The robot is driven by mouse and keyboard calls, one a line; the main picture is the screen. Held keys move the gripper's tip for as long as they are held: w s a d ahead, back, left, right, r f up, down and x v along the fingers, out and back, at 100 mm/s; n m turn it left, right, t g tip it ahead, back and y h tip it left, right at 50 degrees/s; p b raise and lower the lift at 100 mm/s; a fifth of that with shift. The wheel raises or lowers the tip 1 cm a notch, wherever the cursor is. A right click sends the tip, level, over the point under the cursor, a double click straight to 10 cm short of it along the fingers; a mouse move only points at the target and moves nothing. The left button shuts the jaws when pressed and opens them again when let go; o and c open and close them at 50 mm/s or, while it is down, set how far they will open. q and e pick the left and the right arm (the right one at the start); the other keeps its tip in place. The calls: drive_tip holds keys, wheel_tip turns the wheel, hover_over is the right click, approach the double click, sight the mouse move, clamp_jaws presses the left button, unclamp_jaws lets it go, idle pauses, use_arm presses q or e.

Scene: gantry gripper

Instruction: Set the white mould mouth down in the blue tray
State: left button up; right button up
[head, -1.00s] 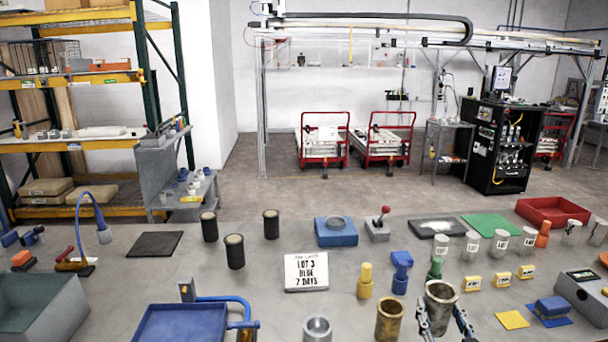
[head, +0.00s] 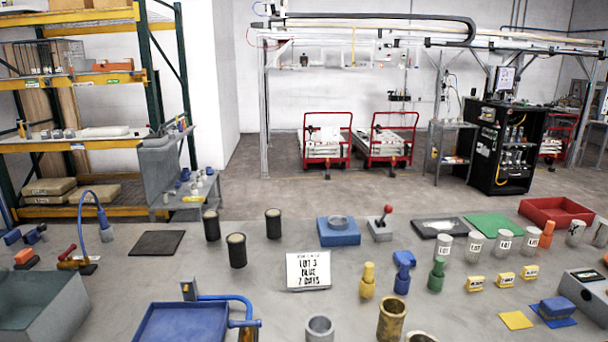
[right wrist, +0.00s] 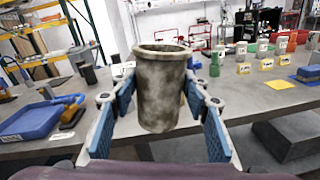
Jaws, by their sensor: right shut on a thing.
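The mould (right wrist: 160,88), an off-white cup heavily stained grey-brown, fills the middle of the right wrist view. My right gripper (right wrist: 160,108) is shut on it, with a blue-padded finger on each side. The mould is upright, its rimmed mouth up. In the head view only its rim (head: 421,338) shows at the bottom edge; the gripper is out of that picture. The blue tray (head: 180,326) is at the lower left of the head view, with a bare floor; it also shows at the left of the right wrist view (right wrist: 30,121). My left gripper is not in view.
A brass-coloured mould (head: 392,319) and a grey ring-topped cup (head: 320,328) stand between the held mould and the tray. A blue hose fitting (head: 228,299) is by the tray's right side. A lettered sign (head: 308,270) stands behind them.

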drive_tip(key=m, duration=0.4)
drive_tip(key=shift+f+b, duration=0.1)
drive_tip(key=shift+b, duration=0.25)
drive_tip(key=m, duration=0.4)
drive_tip(key=shift+m+b, duration=0.3)
drive_tip(key=m, duration=0.7)
